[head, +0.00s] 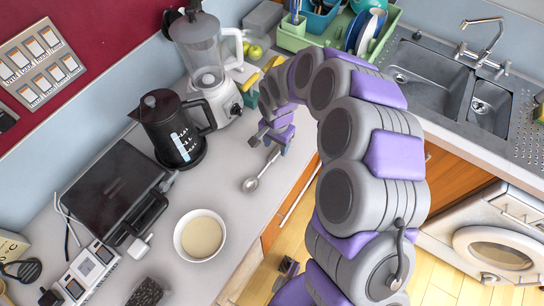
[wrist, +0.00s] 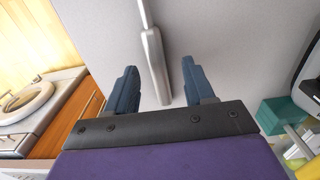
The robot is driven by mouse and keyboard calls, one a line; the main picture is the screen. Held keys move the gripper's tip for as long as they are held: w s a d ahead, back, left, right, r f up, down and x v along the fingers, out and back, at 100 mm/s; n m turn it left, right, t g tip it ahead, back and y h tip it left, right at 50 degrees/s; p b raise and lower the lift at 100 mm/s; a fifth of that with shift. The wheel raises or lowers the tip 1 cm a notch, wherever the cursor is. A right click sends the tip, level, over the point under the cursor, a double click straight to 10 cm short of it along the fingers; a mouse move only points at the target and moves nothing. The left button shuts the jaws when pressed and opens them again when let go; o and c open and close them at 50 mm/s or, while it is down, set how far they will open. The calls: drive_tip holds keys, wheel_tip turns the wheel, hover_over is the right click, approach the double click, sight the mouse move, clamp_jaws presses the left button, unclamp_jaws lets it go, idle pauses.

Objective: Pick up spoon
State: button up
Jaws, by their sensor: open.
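The silver spoon (head: 262,169) lies on the grey counter in the head view, its bowl toward the front left and its handle toward my gripper (head: 270,137). In the wrist view my gripper (wrist: 159,85) is open, with two dark blue fingers apart. The spoon's thick handle (wrist: 155,66) lies between them, nearer the left finger. I see a gap to the right finger. The bowl is outside the wrist view. I cannot tell the exact height of the fingers above the counter.
A black kettle (head: 170,128) and a blender (head: 207,65) stand behind the spoon. A white bowl (head: 200,235) sits at the front left of it. A green dish rack (head: 292,42) is at the back, near the sink (head: 430,70). The counter around the spoon is clear.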

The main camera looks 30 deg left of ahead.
drive_tip(key=shift+d+f, duration=0.2)
drive_tip(key=shift+f, duration=0.95)
clamp_jaws()
